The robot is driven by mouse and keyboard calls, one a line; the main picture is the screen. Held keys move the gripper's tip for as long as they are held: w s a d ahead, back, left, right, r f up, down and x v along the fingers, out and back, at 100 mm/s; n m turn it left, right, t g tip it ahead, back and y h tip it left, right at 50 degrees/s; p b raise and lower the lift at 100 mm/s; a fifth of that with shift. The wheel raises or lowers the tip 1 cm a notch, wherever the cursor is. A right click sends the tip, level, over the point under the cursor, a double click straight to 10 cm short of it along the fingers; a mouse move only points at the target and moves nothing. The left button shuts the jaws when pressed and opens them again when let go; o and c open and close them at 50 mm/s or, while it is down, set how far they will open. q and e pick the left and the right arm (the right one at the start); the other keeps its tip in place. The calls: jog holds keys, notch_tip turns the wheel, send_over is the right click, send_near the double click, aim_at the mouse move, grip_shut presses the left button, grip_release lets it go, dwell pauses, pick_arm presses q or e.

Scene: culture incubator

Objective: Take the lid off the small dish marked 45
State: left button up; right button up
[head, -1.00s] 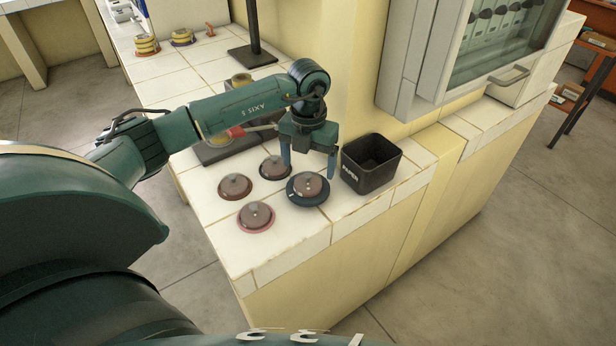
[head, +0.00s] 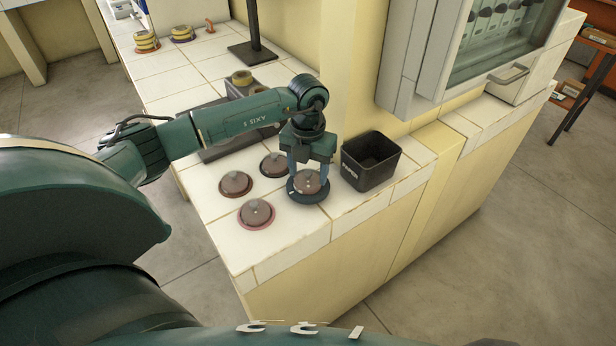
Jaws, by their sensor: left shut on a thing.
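Several small round dishes with reddish-brown knobbed lids stand on the white tiled counter. One dish (head: 308,197) on a dark blue round base is at the right, nearest the black bin. Its lid (head: 311,187) sits on it, level. My left gripper (head: 308,173) points down from above, with its fingers on either side of this lid, shut on it. The other dishes (head: 235,184), (head: 273,164) and (head: 257,213) stand to the left and in front with their lids on. The number on each dish is too small to read. My right gripper is not in view.
An open black bin (head: 371,162) stands close to the right of the gripped dish. Behind my left arm are a dark tray and a stand with a black post (head: 254,35). The counter's front edge (head: 300,245) is near the dishes. A glass-fronted cabinet (head: 505,45) is at the right.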

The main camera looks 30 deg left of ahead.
aim_at(308, 173)
pick_arm(q)
jog(key=shift+c, duration=0.4)
jog(key=shift+r, duration=0.2)
notch_tip(308, 173, up, 10)
jog(key=b, duration=0.2)
jog(key=s+d+f+n, duration=0.1)
jog(key=s+d+n, duration=0.4)
jog(key=n, duration=1.2)
jog(key=s+d+f+n, duration=0.2)
jog(key=s+d+n, duration=0.3)
jog(key=n, duration=1.2)
jog(key=shift+d, duration=0.5)
jog(key=shift+s+f, duration=0.1)
jog(key=shift+s, duration=0.05)
